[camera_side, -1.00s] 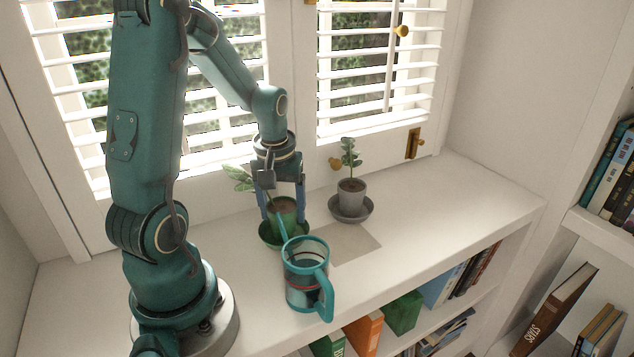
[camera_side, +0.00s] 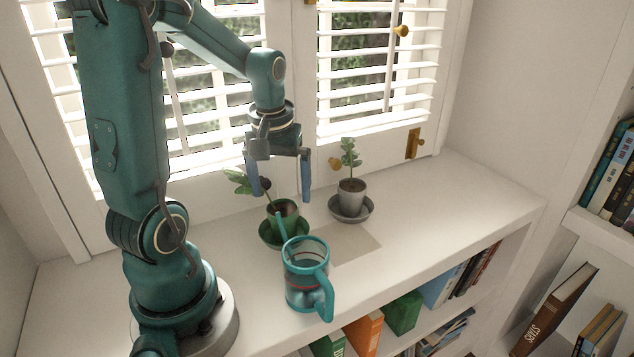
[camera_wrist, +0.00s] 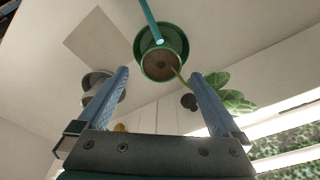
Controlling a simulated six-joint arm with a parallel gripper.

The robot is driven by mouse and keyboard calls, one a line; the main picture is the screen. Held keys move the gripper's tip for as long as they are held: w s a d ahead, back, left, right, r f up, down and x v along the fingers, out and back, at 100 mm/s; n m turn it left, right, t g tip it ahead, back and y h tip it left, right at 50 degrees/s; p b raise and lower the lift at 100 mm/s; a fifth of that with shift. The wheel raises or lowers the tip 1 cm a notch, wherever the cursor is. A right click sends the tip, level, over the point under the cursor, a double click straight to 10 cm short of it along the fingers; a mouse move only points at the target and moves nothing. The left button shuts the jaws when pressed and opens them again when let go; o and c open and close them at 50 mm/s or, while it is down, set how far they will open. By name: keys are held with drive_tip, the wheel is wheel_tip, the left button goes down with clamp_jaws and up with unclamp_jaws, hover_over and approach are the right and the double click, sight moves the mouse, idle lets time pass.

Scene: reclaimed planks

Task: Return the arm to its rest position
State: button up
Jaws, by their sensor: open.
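My gripper (camera_side: 279,192) is open and empty, with its blue fingers spread above the green plant pot (camera_side: 287,212). That pot stands upright on a green saucer (camera_side: 264,236) and holds a leafy plant (camera_side: 240,182). In the wrist view the green pot (camera_wrist: 160,66) shows beyond and between the gripper fingertips (camera_wrist: 164,74), apart from them.
A teal watering can (camera_side: 306,274) stands in front of the green pot, its spout reaching toward the pot. A grey pot (camera_side: 351,196) with a small plant stands on a grey saucer to the right. Window blinds (camera_side: 375,70) are behind. The right of the shelf top (camera_side: 450,205) is clear.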

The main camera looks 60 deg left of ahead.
drive_tip(key=s+d+r+m+t, duration=0.2)
drive_tip(key=d+m, duration=0.3)
drive_tip(key=d, duration=0.3)
drive_tip(key=s+d+r+m+t+h, duration=0.1)
drive_tip(key=s+d+r+m+t, duration=0.1)
drive_tip(key=d, duration=0.5)
wheel_tip(320, 180, up, 2)
drive_tip(key=s+m, duration=0.1)
drive_tip(key=m, duration=0.2)
drive_tip(key=shift+d+t, duration=0.3)
drive_tip(key=shift+d, duration=0.05)
drive_tip(key=shift+w, duration=0.1)
